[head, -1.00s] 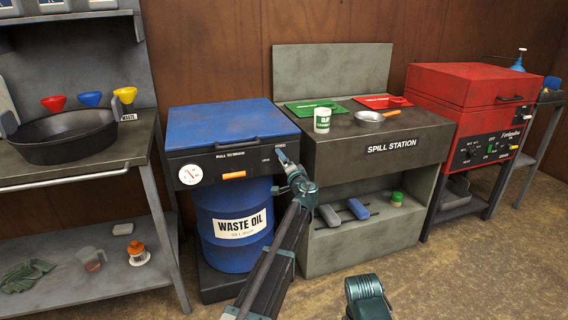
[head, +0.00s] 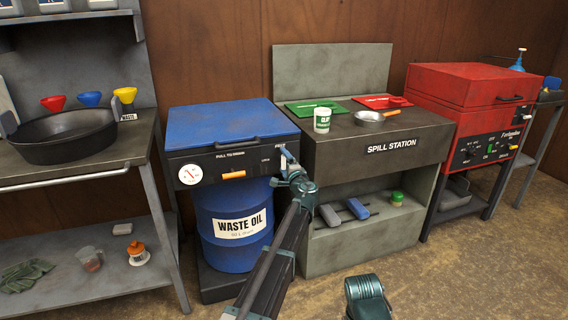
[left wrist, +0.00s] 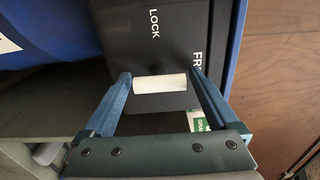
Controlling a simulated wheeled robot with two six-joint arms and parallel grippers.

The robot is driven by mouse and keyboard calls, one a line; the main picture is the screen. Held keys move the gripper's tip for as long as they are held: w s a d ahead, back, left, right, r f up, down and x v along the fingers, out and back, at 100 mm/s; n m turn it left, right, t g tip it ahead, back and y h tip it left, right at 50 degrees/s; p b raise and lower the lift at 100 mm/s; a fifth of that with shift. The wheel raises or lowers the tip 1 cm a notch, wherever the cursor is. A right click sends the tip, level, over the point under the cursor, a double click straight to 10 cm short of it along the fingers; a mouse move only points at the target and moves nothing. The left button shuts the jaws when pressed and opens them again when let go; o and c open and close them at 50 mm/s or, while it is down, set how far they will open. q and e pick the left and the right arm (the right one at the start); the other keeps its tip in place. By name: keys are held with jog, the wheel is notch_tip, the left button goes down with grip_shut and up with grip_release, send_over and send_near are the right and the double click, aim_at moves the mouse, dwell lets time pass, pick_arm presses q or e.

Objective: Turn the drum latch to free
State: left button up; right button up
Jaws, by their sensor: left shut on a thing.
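The drum latch (left wrist: 160,84) is a short white handle on the dark front panel of the blue-lidded waste-oil drum unit (head: 232,119). In the left wrist view it lies crosswise between the two blue fingers of my left gripper (left wrist: 158,77), which is shut on it. The word LOCK is printed beyond the handle, and the start of FREE shows to its right. In the head view my left gripper (head: 288,160) is at the panel's right end and mostly covers the latch.
The spill station (head: 391,147) stands close to the right of the drum, with a white cup (head: 322,119) and a small pan (head: 370,117) on top. A workbench with a black basin (head: 66,137) is at left. A red cabinet (head: 468,84) stands further right.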

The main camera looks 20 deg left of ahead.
pick_arm(q)
jog(key=shift+d, duration=0.1)
jog(key=o, duration=1)
jog(key=v, duration=1.3)
jog(key=shift+s+d, duration=0.25)
jog(key=shift+s, duration=0.1)
